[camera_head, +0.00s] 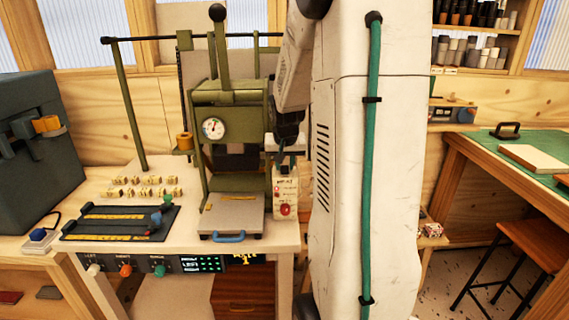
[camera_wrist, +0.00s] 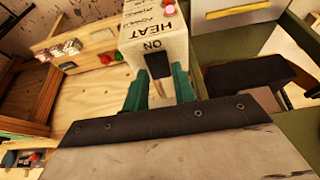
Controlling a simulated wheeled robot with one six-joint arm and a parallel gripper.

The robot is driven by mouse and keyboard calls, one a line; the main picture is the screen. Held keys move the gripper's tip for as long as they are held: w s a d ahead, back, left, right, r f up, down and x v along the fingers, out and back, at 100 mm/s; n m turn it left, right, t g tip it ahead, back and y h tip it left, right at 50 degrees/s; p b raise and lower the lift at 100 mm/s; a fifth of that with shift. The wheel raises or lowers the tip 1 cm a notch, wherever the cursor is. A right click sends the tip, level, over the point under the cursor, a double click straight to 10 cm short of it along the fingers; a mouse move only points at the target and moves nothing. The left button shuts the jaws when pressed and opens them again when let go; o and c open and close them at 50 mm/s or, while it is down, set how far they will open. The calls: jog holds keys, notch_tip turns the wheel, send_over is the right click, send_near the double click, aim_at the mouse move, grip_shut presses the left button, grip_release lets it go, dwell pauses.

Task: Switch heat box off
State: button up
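The heat box (camera_head: 286,187) is a small cream box with a red round button, right of the green press in the head view. In the wrist view the heat box (camera_wrist: 140,35) shows the words HEAT and ON, and a black switch lever (camera_wrist: 157,66) stands out of its face. My gripper (camera_wrist: 160,82) has two green fingers, one on each side of the lever, with a gap between them. I cannot tell whether either finger touches the lever. In the head view my arm partly hides the area above the box.
The green press (camera_head: 228,120) with a gauge and long handle stands close left of the box. A bench panel (camera_head: 170,265) with knobs runs along the front. A stool (camera_head: 530,240) and a second table (camera_head: 480,150) are at the right.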

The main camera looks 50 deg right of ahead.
grip_shut()
jog(key=shift+c, duration=2.1)
grip_release()
jog(key=shift+w+d+g+y, duration=0.1)
jog(key=shift+d+g+y, duration=0.05)
jog(key=shift+g+y, duration=0.25)
jog(key=o, duration=1)
jog(key=shift+v, duration=3.95)
